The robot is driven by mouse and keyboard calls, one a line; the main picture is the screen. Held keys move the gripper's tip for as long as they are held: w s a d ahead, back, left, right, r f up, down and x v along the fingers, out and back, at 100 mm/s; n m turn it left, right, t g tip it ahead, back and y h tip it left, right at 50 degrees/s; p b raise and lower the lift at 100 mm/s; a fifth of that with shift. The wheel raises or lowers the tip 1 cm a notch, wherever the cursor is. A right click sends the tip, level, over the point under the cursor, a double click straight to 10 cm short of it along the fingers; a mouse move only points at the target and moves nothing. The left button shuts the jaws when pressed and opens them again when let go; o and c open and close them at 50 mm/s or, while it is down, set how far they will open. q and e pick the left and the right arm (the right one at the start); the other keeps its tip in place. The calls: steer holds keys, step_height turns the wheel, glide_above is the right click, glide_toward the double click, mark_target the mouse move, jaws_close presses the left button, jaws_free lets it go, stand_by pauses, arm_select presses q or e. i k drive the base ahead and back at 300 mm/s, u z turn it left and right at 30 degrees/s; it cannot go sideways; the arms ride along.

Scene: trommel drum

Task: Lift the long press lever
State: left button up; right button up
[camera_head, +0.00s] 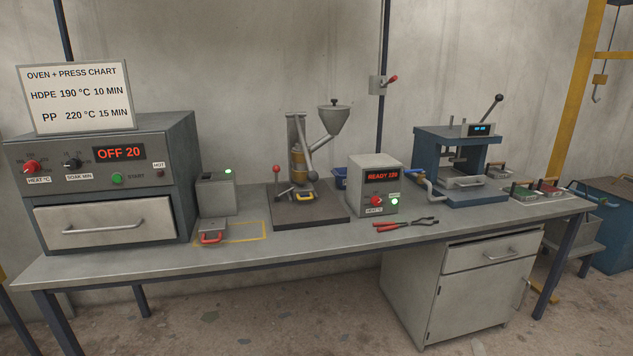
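A blue press (458,160) stands at the right end of the bench, with a small lit blue display. A long lever (490,108) with a black ball knob slants up and right from behind its top. A hopper machine (297,150) stands mid-bench on a dark base plate. It has a dark arm with a rounded end (313,175) slanting down at its front, and a short upright red-knobbed lever (277,178) at its left. I cannot tell from the picture alone which lever the task means. Neither of my grippers is in view.
An oven (150,140) reading OFF 20 stands at left. A grey controller box (378,190) reads READY 220. Red-handled pliers (405,222) lie near the front edge. Small moulds (525,190) sit far right. A drawer cabinet (455,290) stands under the bench.

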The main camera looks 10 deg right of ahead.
mark_target(311, 176)
steer(key=u, duration=0.7)
steer(key=i, duration=1.2)
steer(key=z, duration=0.15)
